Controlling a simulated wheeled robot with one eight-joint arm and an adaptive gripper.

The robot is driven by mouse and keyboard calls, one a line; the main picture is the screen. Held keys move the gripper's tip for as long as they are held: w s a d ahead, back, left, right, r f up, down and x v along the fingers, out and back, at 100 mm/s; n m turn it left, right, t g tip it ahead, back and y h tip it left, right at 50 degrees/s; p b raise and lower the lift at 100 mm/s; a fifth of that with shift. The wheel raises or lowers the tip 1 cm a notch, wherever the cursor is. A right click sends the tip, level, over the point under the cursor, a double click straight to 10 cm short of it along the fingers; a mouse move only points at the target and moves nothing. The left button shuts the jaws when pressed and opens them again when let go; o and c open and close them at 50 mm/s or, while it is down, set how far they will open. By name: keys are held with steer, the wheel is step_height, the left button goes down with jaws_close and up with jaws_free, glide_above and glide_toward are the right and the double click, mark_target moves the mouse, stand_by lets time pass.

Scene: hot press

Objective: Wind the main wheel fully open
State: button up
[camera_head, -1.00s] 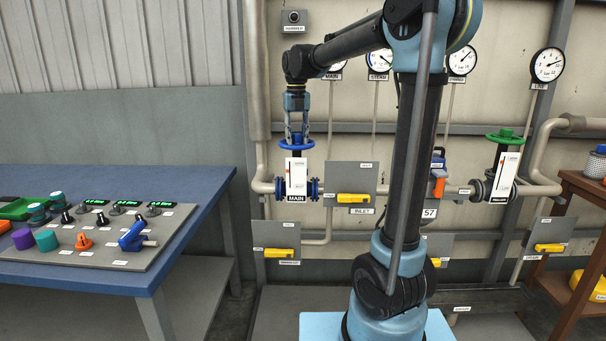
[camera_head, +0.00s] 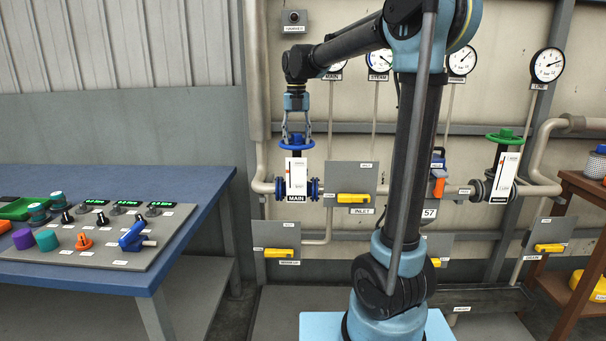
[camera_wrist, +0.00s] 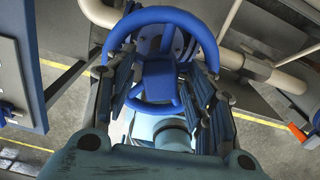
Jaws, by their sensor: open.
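The main wheel (camera_head: 286,146) is a blue handwheel lying flat on top of the valve marked MAIN, above a white indicator plate (camera_head: 297,177). My gripper (camera_head: 297,135) points straight down over the wheel, with its fingers spread and nothing held. In the wrist view the blue wheel (camera_wrist: 203,28) shows its rim and broad hub, and my open gripper (camera_wrist: 160,70) has one finger on each side of the hub. Whether the fingers touch the wheel cannot be told. The writing on the indicator plate is too small to read.
A green handwheel (camera_head: 504,137) stands on another valve at the right. A grey panel with a yellow handle (camera_head: 354,198) sits just right of the main valve. Pressure gauges (camera_head: 548,65) line the wall above. A blue bench (camera_head: 150,200) with controls stands at the left.

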steer(key=m, duration=1.2)
steer(key=shift+m, duration=1.9)
steer(key=shift+m, duration=0.3)
steer(key=m, duration=0.9)
steer(key=shift+m, duration=0.3)
steer(key=m, duration=0.7)
steer(key=shift+m, duration=0.5)
